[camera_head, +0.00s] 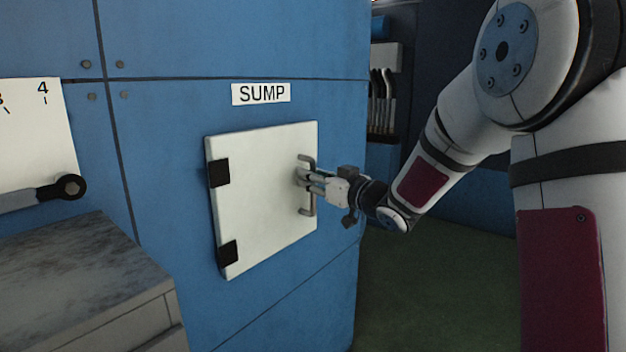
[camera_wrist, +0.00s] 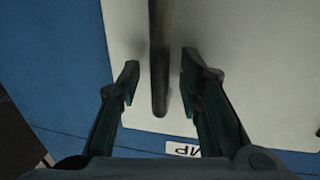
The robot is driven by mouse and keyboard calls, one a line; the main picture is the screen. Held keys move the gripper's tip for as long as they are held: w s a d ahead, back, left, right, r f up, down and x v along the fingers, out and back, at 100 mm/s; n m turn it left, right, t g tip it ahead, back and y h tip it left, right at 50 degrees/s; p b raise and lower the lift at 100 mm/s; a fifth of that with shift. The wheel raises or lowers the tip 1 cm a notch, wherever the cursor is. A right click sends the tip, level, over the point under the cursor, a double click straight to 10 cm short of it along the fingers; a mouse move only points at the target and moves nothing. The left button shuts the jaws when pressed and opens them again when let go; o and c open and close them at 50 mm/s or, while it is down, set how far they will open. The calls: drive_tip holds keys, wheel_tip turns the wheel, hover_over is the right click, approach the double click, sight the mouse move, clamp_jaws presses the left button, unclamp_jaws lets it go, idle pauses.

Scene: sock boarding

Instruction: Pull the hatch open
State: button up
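The hatch (camera_head: 262,195) is a white square panel on a blue wall under a "SUMP" label (camera_head: 261,94). It looks shut, with two black hinges (camera_head: 219,173) on its left side. A grey bar handle (camera_head: 307,205) stands upright near its right edge. My gripper (camera_head: 303,176) reaches in from the right at the handle's upper part. In the wrist view the handle (camera_wrist: 160,60) lies between my two open fingers (camera_wrist: 158,72), with a gap on each side. The hatch panel (camera_wrist: 245,50) fills the background there.
A grey marbled counter (camera_head: 70,265) stands at the lower left, near a white dial plate (camera_head: 35,135) with a dark lever (camera_head: 50,192). Green floor (camera_head: 430,290) is open to the right of the blue cabinet. A rack of dark upright items (camera_head: 381,100) is behind.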

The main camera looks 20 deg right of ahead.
drive_tip(key=shift+w+a, duration=0.1)
drive_tip(key=shift+w, duration=0.05)
drive_tip(key=shift+c, duration=0.3)
clamp_jaws()
